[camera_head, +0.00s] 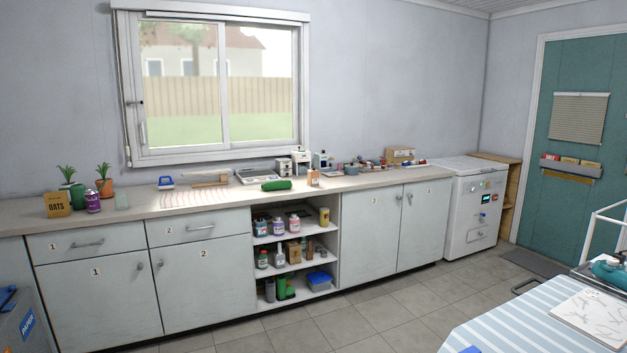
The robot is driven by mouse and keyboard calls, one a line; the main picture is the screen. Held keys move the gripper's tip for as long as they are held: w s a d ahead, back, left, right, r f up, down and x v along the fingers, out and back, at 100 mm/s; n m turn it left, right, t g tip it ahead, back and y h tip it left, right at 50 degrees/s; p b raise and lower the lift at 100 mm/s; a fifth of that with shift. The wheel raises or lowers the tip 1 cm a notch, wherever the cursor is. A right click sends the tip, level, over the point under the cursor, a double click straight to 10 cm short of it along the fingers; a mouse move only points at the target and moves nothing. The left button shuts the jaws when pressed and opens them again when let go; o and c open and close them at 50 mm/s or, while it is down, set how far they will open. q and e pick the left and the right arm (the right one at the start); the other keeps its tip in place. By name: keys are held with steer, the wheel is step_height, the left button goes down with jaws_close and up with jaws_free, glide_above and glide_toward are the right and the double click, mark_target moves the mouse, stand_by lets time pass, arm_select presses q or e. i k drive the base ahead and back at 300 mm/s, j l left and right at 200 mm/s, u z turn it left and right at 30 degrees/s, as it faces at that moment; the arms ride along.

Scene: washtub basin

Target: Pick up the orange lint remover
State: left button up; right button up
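I cannot pick out an orange lint remover for certain in the head view. A small orange-and-white item (313,179) stands on the counter (230,204) right of a green rolled object (276,185); it is too small to identify. Several small red and dark items (375,164) lie farther right on the counter, also too small to tell apart. Neither of my grippers is in view.
Grey cabinets run under the counter, with open shelves (290,268) of bottles in the middle. A white chest appliance (474,210) stands at right. A striped-cloth table (500,318) fills the lower right. The tiled floor (375,312) between is clear.

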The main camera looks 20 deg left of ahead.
mark_target(312, 175)
steer(key=i+j+u, duration=0.5)
steer(key=i+j, duration=0.2)
steer(key=i+j+u, duration=0.15)
steer(key=i, duration=0.2)
steer(key=i+j+u, duration=0.15)
steer(key=i, duration=0.25)
steer(key=i+j+u, duration=0.15)
steer(key=i, duration=0.2)
steer(key=i+l+z, duration=0.1)
steer(key=i+z, duration=0.35)
steer(key=i, duration=0.25)
steer(key=i+j+z, duration=0.15)
steer(key=i+z, duration=0.25)
steer(key=i, duration=0.3)
steer(key=i+l+u, duration=0.1)
steer(key=i, duration=0.35)
steer(key=i+l, duration=0.3)
steer(key=i+l+u, duration=0.15)
steer(key=i, duration=0.4)
